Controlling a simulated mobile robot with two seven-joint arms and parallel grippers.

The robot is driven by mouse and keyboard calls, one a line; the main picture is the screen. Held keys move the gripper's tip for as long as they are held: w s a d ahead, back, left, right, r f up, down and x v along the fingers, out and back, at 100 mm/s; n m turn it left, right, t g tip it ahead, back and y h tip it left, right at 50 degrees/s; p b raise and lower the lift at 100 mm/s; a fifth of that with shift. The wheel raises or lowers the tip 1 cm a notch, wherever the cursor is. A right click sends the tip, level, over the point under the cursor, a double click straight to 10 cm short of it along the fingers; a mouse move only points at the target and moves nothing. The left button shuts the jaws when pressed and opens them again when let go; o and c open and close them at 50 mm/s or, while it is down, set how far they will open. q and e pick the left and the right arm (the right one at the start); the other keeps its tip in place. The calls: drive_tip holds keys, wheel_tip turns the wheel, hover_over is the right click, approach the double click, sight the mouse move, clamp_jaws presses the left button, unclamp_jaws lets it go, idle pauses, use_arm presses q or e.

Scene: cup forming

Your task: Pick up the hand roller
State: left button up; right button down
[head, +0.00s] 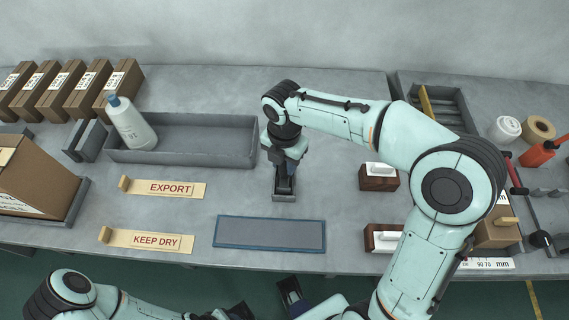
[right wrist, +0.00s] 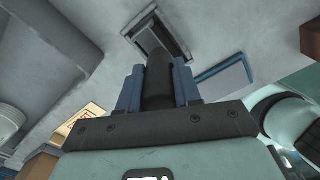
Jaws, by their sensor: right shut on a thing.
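My right gripper (head: 285,168) points down over a small grey holder (head: 284,198) in the middle of the table. Its blue fingers are shut on a dark, rounded handle, which I take to be the hand roller (right wrist: 157,75). In the right wrist view the handle stands between the two fingertips (right wrist: 158,88) and its far end reaches to the holder's opening (right wrist: 180,45). I cannot tell whether it touches the holder's floor; the gripper hides much of it. My left arm shows at the bottom edge of the head view, with its gripper (head: 291,296) only partly visible and its jaws unclear.
A blue-edged flat pad (head: 270,234) lies in front of the holder. A long grey tray (head: 190,138) with a white bottle (head: 131,124) is behind left. Two wooden blocks with white handles (head: 379,177) (head: 382,238) stand to the right.

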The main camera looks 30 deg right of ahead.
use_arm(q)
drive_tip(key=r+p, duration=0.1)
drive_tip(key=w+r+p, duration=0.1)
drive_tip(key=r+p, duration=0.2)
drive_tip(key=shift+w+r, duration=0.3)
drive_tip(key=shift+r, duration=0.05)
use_arm(e)
wheel_tip(320, 180, up, 20)
idle(0.4)
